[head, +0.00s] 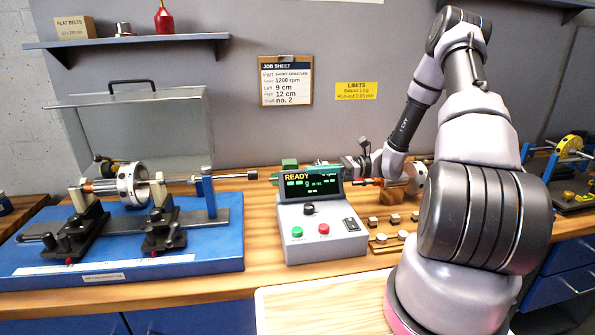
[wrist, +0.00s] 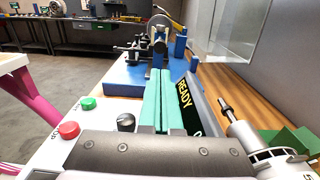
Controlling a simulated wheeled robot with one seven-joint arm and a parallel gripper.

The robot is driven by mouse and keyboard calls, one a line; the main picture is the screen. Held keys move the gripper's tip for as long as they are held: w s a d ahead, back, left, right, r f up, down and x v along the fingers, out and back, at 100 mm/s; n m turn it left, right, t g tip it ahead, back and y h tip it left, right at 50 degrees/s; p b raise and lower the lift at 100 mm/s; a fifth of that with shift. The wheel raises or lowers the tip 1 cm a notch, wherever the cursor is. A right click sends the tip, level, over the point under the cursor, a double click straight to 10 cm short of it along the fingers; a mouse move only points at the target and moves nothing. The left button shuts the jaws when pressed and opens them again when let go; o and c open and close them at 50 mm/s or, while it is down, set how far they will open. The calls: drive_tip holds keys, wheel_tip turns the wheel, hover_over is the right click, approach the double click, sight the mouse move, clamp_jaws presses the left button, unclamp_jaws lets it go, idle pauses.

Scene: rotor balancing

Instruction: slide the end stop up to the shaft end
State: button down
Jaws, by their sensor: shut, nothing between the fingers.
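The end stop (head: 208,192) is a blue post on the right part of the balancing machine's rail, with a rod through it ending in a dark knob (head: 252,174). The blue post also shows in the wrist view (wrist: 181,44). To its left, the rotor (head: 133,184) lies on two supports. A gap shows between its shaft (head: 165,181) and the stop's rod. My gripper (head: 316,171) is behind the console, right of and apart from the stop. In the wrist view its teal fingers (wrist: 165,100) are together and empty, pointing toward the machine.
The console (head: 320,228) with a READY screen stands close in front of my gripper. A second rotor (head: 413,178) lies behind my arm, beside small metal blocks (head: 380,239). A raised clear cover (head: 150,125) stands behind the machine. Bare bench (head: 262,200) lies between machine and console.

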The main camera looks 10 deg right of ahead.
drive_tip(key=a, duration=1.3)
drive_tip(key=shift+a, duration=0.3)
drive_tip(key=a, duration=0.7)
drive_tip(key=shift+a, duration=0.25)
drive_tip(key=shift+s, duration=0.1)
